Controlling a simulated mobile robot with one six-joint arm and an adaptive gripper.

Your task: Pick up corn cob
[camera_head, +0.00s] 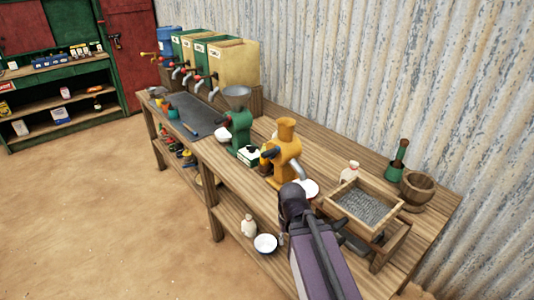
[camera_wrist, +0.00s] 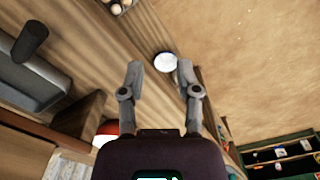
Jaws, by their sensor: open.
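I cannot make out a corn cob in either view; it may be hidden or too small to tell. My gripper (camera_wrist: 159,68) is open and empty in the wrist view, its two grey fingers spread apart. A white round bowl (camera_wrist: 165,62) shows between and beyond the fingertips. In the head view my purple arm reaches over the front edge of the wooden bench (camera_head: 228,177) and hides part of its right end. The fingers cannot be made out there.
A yellow mill (camera_head: 285,150) and a green mill (camera_head: 240,130) stand on the bench. A wooden sieve tray (camera_head: 375,186) and a mortar (camera_head: 417,189) are at right. A white bowl (camera_head: 265,243) and a pale sack (camera_head: 248,226) sit on the lower shelf. The floor at left is clear.

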